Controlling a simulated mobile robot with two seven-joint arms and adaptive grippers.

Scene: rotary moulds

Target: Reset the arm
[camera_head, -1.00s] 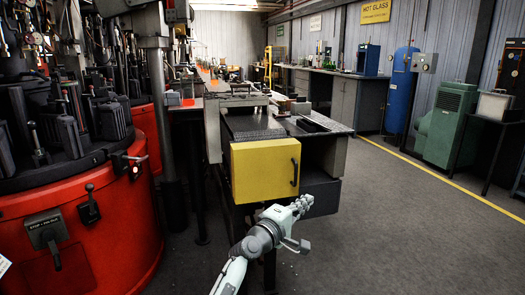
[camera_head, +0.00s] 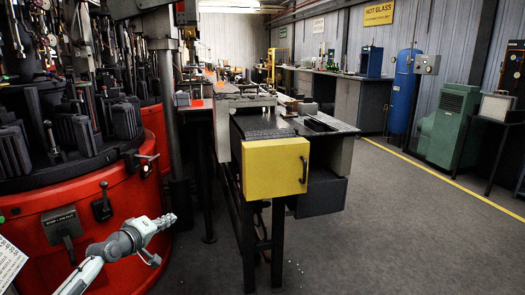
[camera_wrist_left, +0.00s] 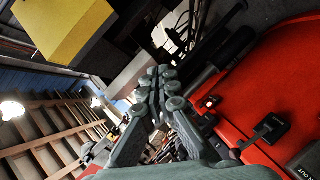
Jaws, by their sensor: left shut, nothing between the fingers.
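My left arm comes in from the bottom left in the head view, and its gripper (camera_head: 168,220) is shut and empty. The gripper appears in front of the lower right part of the red machine base (camera_head: 118,228), left of the yellow box (camera_head: 270,170). I cannot tell how far it is from the red base. The left wrist view shows the fingers (camera_wrist_left: 160,84) together with nothing held. There the yellow box (camera_wrist_left: 62,28) is at the top left and the red base (camera_wrist_left: 262,90) at the right. My right gripper is in neither view.
Black levers (camera_head: 102,202) stick out from the red base near the arm. The conveyor table's dark leg (camera_head: 248,245) stands right of the gripper. Grey floor (camera_head: 400,225) is open to the right. A green cabinet (camera_head: 450,125) and blue tank (camera_head: 403,90) stand farther back.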

